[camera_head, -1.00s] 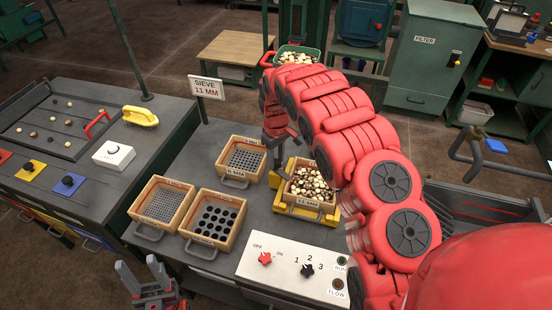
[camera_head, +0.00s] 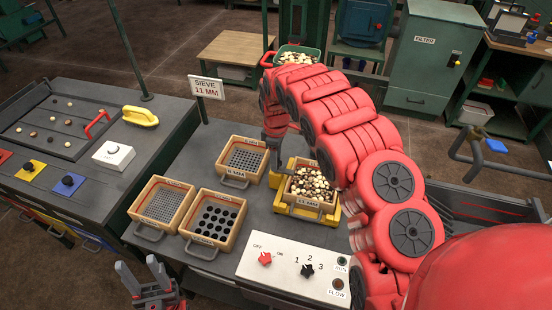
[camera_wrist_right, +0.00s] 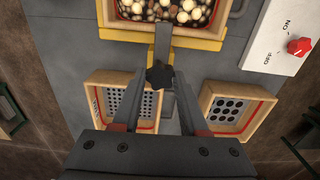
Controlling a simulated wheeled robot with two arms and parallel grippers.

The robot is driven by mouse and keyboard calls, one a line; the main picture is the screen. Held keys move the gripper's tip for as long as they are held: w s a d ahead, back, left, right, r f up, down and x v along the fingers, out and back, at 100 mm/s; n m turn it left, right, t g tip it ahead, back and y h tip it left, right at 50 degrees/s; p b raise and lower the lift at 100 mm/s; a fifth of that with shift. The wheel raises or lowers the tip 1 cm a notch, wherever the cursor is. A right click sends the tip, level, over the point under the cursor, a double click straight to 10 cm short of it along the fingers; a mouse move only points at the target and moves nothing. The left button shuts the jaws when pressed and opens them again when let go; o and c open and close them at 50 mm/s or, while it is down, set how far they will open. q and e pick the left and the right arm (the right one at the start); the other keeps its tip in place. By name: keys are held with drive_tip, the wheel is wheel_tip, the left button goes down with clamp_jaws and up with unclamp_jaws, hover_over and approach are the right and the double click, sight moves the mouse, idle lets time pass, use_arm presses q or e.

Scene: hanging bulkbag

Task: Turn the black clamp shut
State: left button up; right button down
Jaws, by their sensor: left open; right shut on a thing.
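The black clamp (camera_wrist_right: 160,76) is a small dark star-shaped knob in the right wrist view, at the left side of the yellow sieve holder (camera_head: 291,207). My right gripper (camera_wrist_right: 158,82) has its two fingers closed on the knob from both sides. In the head view the right gripper (camera_head: 274,152) points down beside the holder, and the knob is hidden there. A wooden sieve full of pale and brown pieces (camera_head: 310,187), marked 11 MM, sits in the holder. My left gripper (camera_head: 152,283) is open and empty at the bottom left.
Several empty wooden sieves stand left of the holder, one close by (camera_head: 229,169). A white panel (camera_head: 290,272) with red and black knobs lies in front. A sign (camera_head: 206,87) reads SIEVE 11 MM. A side bench (camera_head: 130,128) is at left.

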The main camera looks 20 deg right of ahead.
drive_tip(key=shift+c, duration=2.2)
unclamp_jaws()
wheel_tip(320, 180, up, 17)
drive_tip(key=p, duration=0.6)
drive_tip(key=shift+r, duration=0.2)
